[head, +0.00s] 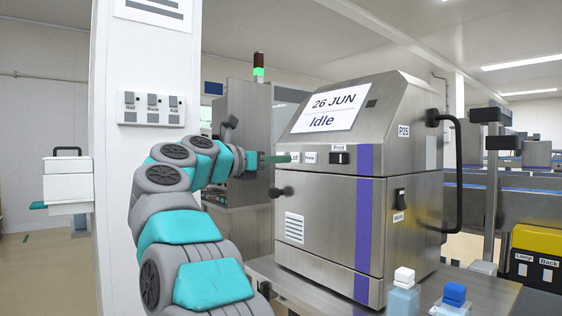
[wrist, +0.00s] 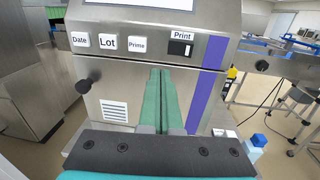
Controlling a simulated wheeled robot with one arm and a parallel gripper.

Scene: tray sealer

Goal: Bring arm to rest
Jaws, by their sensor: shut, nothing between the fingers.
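My arm is raised and reaches to the right in the head view. My gripper (head: 278,158) is shut and empty, with its teal fingers in front of the steel machine (head: 325,235) near its row of buttons. In the wrist view the two fingers (wrist: 161,75) lie side by side and point at the machine's front panel, below the Prime button (wrist: 137,45) and the Print switch (wrist: 181,48). I cannot tell whether the fingertips touch the panel. The machine's display (head: 331,110) reads "26 JUN" and "Idle".
A white pillar (head: 148,60) with a switch panel (head: 151,108) stands left of my arm. A dark knob (wrist: 88,87) sticks out of the machine's front. A yellow box (head: 537,258) is at far right.

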